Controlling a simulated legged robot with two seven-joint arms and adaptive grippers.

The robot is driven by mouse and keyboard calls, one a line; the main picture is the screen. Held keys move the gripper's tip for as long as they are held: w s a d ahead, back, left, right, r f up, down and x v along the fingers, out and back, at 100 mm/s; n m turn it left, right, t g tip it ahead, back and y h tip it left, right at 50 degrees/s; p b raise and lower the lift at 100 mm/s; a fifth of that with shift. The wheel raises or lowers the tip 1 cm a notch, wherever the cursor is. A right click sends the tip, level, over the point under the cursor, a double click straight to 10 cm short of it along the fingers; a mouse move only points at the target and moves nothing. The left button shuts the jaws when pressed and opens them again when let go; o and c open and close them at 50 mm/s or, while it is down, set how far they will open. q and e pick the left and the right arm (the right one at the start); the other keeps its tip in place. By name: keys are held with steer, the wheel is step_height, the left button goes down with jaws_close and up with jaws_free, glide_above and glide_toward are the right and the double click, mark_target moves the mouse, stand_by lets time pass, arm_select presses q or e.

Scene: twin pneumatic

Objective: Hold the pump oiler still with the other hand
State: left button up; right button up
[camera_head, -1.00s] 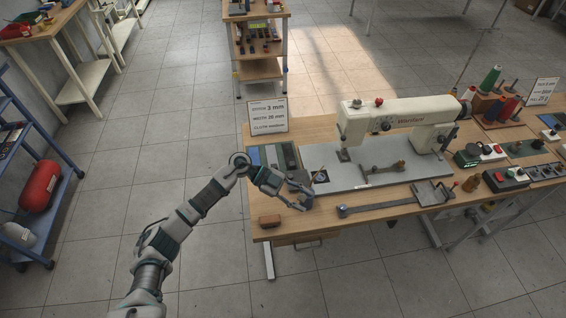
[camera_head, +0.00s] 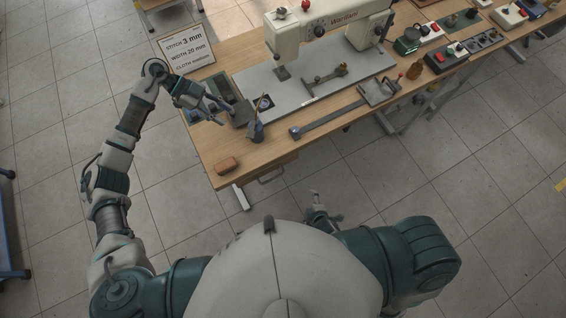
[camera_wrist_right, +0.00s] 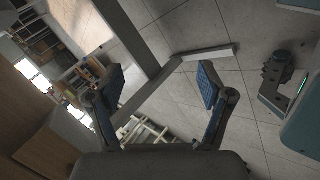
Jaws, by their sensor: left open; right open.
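The pump oiler (camera_head: 256,131), a small blue-grey can with a thin spout, stands on the wooden table near its front left part in the head view. My left gripper (camera_head: 223,112) is open and empty, just left of the oiler and apart from it. My right gripper (camera_head: 327,206) is low in front of my body, off the table's front edge and well away from the oiler. In the right wrist view its two blue-padded fingers (camera_wrist_right: 160,92) are spread with nothing between them. The oiler is not seen in that view.
A white sewing machine (camera_head: 325,28) stands on a grey plate behind the oiler. A long metal bar (camera_head: 332,120) lies to its right. A brown block (camera_head: 228,165) lies near the front left corner. A sign (camera_head: 186,48) stands at the back left.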

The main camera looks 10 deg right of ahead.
steer(key=w+a+r+n+t+y, duration=0.1)
steer(key=w+a+r+n+t, duration=0.2)
steer(key=r+n, duration=0.4)
steer(key=w+a+r+n+t+y, duration=0.1)
steer(key=w+a+r+n+t, duration=0.3)
steer(key=r, duration=0.5)
steer(key=n+t+y, duration=0.1)
steer(key=n+y, duration=0.4)
steer(key=n, duration=1)
glide_toward(260, 137)
arm_select(q)
steer(key=shift+s+a, duration=0.1)
steer(key=shift+a, duration=0.1)
arm_select(e)
steer(key=x, duration=1.3)
steer(key=shift+r, duration=0.25)
steer(key=c, duration=1.5)
arm_select(q)
jaws_close()
